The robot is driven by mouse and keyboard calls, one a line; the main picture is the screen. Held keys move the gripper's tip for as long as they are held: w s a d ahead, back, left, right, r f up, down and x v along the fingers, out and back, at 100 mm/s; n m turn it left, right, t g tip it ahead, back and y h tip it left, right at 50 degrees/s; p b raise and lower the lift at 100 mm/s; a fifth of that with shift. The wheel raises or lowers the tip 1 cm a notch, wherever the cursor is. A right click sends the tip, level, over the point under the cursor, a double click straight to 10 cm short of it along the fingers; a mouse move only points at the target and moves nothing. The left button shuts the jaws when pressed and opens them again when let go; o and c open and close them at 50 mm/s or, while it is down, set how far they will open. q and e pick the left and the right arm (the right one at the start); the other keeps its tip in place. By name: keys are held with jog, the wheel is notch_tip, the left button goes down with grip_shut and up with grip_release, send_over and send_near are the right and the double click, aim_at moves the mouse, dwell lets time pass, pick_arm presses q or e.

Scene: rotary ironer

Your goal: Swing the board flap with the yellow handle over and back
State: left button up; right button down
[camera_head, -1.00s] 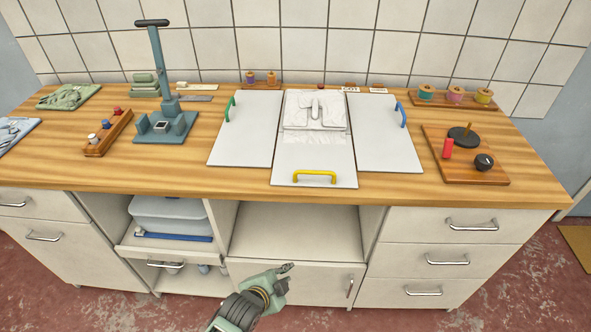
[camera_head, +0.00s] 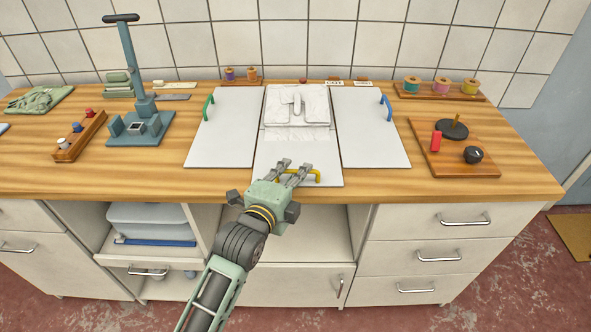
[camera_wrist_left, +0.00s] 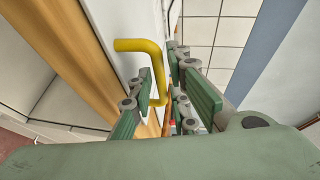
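The board flap (camera_head: 310,150) is the white middle panel on the worktop, lying flat. Its yellow handle (camera_head: 316,176) stands at the front edge. My left gripper (camera_head: 292,166) is at the front edge of the flap, its fingers over the left part of the handle. In the left wrist view the yellow handle (camera_wrist_left: 140,45) reaches down between my two spread fingers (camera_wrist_left: 166,68). The fingers are apart, and I see no clear grip on the bar. My right gripper is not in view.
White panels with a green handle (camera_head: 209,107) and a blue handle (camera_head: 386,107) lie on either side. A folded white cloth (camera_head: 312,115) lies on the middle panel's back part. A teal press (camera_head: 140,128) stands left; a wooden board with knobs (camera_head: 440,162) lies right.

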pick_arm(q)
jog(key=shift+w+d+f, duration=0.1)
jog(key=shift+w+d, duration=0.15)
jog(key=shift+w, duration=0.35)
grip_shut()
